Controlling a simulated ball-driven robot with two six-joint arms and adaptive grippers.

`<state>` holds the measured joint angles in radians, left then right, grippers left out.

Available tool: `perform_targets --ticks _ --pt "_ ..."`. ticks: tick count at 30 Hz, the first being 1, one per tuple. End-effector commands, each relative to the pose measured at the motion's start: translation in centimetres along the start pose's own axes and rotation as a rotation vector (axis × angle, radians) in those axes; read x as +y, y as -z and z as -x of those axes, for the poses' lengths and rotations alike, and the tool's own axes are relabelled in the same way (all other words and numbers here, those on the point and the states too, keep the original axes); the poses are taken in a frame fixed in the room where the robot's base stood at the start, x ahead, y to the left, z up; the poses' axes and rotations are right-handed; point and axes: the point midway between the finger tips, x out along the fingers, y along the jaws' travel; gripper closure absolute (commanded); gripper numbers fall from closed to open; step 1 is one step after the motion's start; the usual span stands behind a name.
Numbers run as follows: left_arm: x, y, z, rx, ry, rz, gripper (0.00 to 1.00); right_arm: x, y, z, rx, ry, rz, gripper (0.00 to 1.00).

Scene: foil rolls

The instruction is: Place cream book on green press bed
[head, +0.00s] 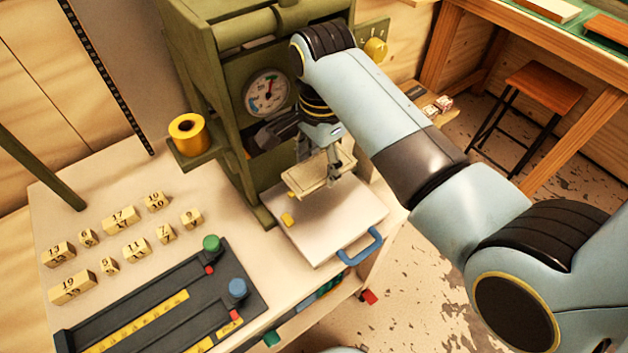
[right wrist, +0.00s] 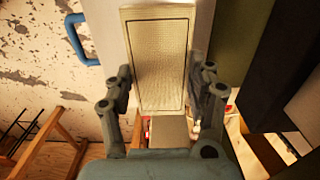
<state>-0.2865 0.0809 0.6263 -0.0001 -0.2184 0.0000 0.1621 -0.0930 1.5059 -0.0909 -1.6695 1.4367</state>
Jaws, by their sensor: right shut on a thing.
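The cream book (head: 318,178) is in the jaws of my right gripper (head: 328,163). It looks flat and just above the pale bed plate (head: 345,218) of the green press (head: 210,90); a small gap or contact cannot be told. In the right wrist view, the book's textured cream cover (right wrist: 158,60) lies between the two fingers of my right gripper (right wrist: 162,90), with the pale plate behind it. My gripper and arm hide part of the press opening. My left gripper is not in view.
A blue handle (head: 360,246) sticks out at the plate's front, and a small yellow piece (head: 288,220) lies at its left edge. Several numbered blocks (head: 120,219) and a dark slide rack (head: 160,310) stand left. A yellow spool (head: 188,134) sits beside the press.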

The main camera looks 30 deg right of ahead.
Motion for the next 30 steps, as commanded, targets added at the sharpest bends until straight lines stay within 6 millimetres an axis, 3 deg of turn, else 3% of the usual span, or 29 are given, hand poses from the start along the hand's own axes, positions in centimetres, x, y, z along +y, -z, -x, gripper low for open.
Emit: perform_targets --ticks 3,8,15,21,30 --pt "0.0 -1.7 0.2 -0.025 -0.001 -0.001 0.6 0.1 0.0 -2.2 -0.001 -0.004 0.0 0.83" --pt "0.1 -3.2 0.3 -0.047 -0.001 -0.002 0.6 0.0 0.0 -3.9 -0.001 -0.002 0.0 0.83" --pt "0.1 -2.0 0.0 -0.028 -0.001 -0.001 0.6 0.0 0.0 -7.2 -0.001 -0.001 0.0 0.83" --pt "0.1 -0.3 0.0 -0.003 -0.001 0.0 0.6 0.0 0.0 -7.4 0.0 0.001 0.0 0.83" --pt "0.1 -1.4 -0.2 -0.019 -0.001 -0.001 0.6 0.0 0.0 -8.1 0.0 0.0 0.0 0.83"
